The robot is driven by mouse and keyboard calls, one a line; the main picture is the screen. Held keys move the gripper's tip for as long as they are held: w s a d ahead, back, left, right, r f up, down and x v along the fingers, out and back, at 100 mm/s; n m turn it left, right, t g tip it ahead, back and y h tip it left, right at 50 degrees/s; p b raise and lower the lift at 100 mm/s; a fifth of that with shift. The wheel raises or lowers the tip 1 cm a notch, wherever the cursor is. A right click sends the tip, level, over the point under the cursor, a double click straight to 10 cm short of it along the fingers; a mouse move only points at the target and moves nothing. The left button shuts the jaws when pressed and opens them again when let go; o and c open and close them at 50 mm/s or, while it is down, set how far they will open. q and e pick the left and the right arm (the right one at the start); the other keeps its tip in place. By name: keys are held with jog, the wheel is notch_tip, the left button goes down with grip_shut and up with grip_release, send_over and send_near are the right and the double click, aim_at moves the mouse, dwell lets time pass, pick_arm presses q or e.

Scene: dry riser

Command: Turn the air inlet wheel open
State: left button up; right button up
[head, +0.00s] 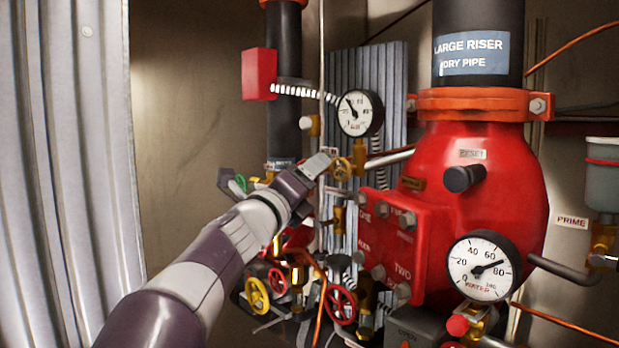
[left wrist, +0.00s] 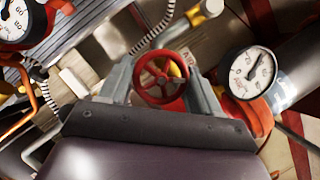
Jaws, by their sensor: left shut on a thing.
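A red spoked handwheel (left wrist: 160,80) sits between the two fingers of my left gripper (left wrist: 162,88) in the left wrist view. A label that seems to read "AIR" (left wrist: 188,60) is partly visible behind it. The gripper is shut on this wheel, with a finger on either side of its rim. In the head view my left gripper (head: 318,166) reaches in among the pipes left of the red valve body, and the hand hides the held wheel. My right gripper does not show.
Lower are a yellow wheel (head: 257,295) and red wheels (head: 341,304). Gauges (head: 360,113) and the large red valve body (head: 490,190) crowd the right.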

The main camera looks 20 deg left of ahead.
pick_arm(q)
jog(key=shift+s+r, duration=0.1)
jog(key=shift+r, duration=0.15)
jog(key=o, duration=0.8)
jog(key=shift+o, duration=0.8)
jog(key=shift+s+a+f, duration=0.1)
jog(key=shift+s+a, duration=0.05)
jog(key=shift+s, duration=0.05)
jog(key=shift+f, duration=0.1)
jog(key=b+v, duration=0.6)
jog(key=v, duration=0.6)
jog(key=shift+s, duration=0.25)
jog(key=shift+f, duration=0.1)
